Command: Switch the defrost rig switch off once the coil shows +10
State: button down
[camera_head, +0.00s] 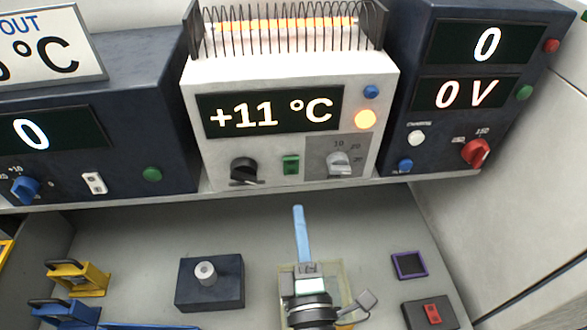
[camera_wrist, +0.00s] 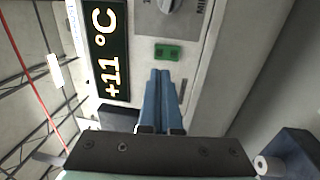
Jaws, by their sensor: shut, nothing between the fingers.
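The defrost rig (camera_head: 215,150) is the white box at the middle back. Its display (camera_head: 270,110) reads +11 °C, and the same reading shows in the wrist view (camera_wrist: 110,60). The coil (camera_head: 285,24) on top glows orange behind wires. The green switch (camera_head: 290,164) sits low on the front between two knobs; it also shows in the wrist view (camera_wrist: 167,51). I cannot tell the switch's position. My gripper (camera_head: 298,209) is shut and empty, its blue fingers (camera_wrist: 160,73) pointing at the switch and apparently short of it.
A black knob (camera_head: 243,170) and a grey knob (camera_head: 340,163) flank the switch. A round orange lamp (camera_head: 365,119) is lit. Dark units stand left (camera_head: 120,110) and right (camera_head: 450,90). A dark block with a grey knob (camera_head: 210,284) and a red-switch box (camera_head: 430,313) lie on the bench.

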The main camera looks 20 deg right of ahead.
aim_at(291, 163)
jog(key=p+x, duration=0.2)
jog(key=x, duration=0.7)
jog(key=shift+w, duration=0.1)
jog(key=shift+w+r, duration=0.2)
jog(key=shift+w, duration=0.05)
jog(key=shift+s, duration=0.15)
